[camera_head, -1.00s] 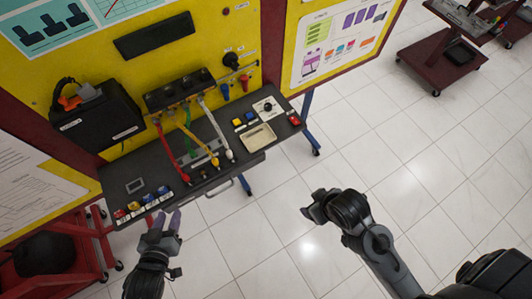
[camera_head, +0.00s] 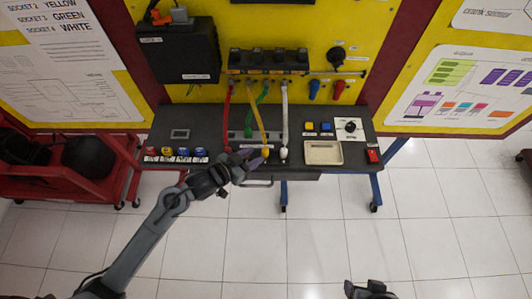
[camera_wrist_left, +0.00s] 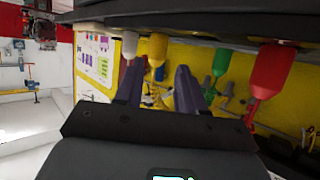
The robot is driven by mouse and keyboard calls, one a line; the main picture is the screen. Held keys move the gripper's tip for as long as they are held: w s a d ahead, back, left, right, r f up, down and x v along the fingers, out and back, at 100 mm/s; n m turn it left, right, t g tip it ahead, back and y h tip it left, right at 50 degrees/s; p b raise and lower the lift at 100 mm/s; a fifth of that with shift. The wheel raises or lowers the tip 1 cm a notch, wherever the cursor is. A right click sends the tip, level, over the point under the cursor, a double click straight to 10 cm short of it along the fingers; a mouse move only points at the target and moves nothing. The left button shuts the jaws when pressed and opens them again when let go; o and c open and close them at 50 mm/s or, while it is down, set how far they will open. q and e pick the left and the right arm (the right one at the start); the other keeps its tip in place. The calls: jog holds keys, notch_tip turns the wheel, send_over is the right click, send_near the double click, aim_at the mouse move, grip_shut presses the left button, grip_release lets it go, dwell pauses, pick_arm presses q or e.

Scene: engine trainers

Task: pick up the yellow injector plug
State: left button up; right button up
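The yellow injector plug (camera_head: 265,153) stands at the front part of the dark bench top, at the end of a yellow cable. It also shows in the left wrist view (camera_wrist_left: 157,47), in the gap between my fingertips. My left gripper (camera_head: 250,158) is beside it at the bench's front edge. In the left wrist view its two purple fingers (camera_wrist_left: 160,68) are apart, with nothing clamped. I cannot tell how deep the plug sits between them. My right gripper (camera_head: 370,289) is at the bottom edge, partly cut off, away from the bench; its opening is unclear.
The white plug (camera_wrist_left: 130,45) is close to one finger; the green plug (camera_wrist_left: 221,62) and red plug (camera_wrist_left: 270,70) are on the other side. A beige tray (camera_head: 323,152) lies to the right on the bench. Labelled coloured parts (camera_head: 175,152) sit at the left.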

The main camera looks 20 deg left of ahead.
aim_at(263, 152)
pick_arm(q)
jog(key=shift+x, duration=3.05)
jog(key=shift+d, duration=0.15)
jog(key=shift+s, duration=0.1)
grip_shut()
